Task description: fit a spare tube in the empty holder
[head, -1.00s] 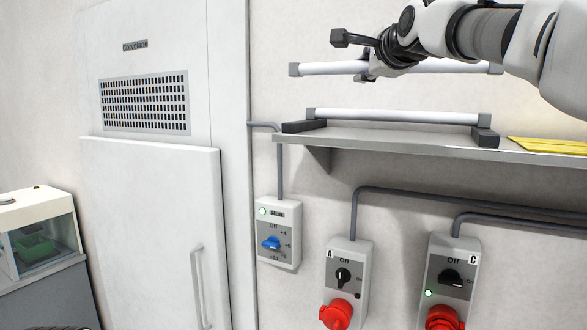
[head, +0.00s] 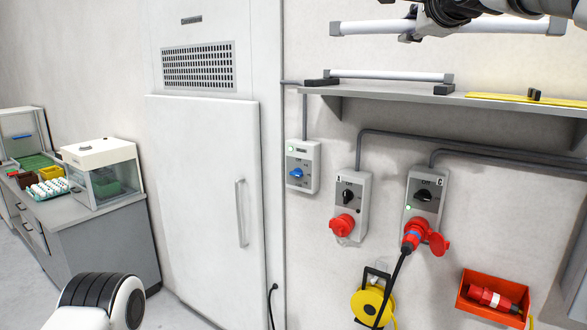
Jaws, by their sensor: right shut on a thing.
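A white tube with grey end caps (head: 370,28) is held roughly level above the shelf at the top right. My right gripper (head: 411,30) is shut on it, left of the tube's middle; my arm and the picture's top edge hide part of the grip. A second white tube (head: 390,75) lies on the wall shelf (head: 400,95), its ends at two dark blocks. I cannot make out an empty holder. My left gripper is out of view; only part of my left arm shows at the bottom left.
A yellow flat thing (head: 520,100) lies on the shelf's right part. Below are switch boxes, one with a red plug (head: 415,235), a yellow cable reel (head: 369,303) and a red bin (head: 493,293). A tall white cabinet (head: 205,190) and a grey counter (head: 110,235) stand left.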

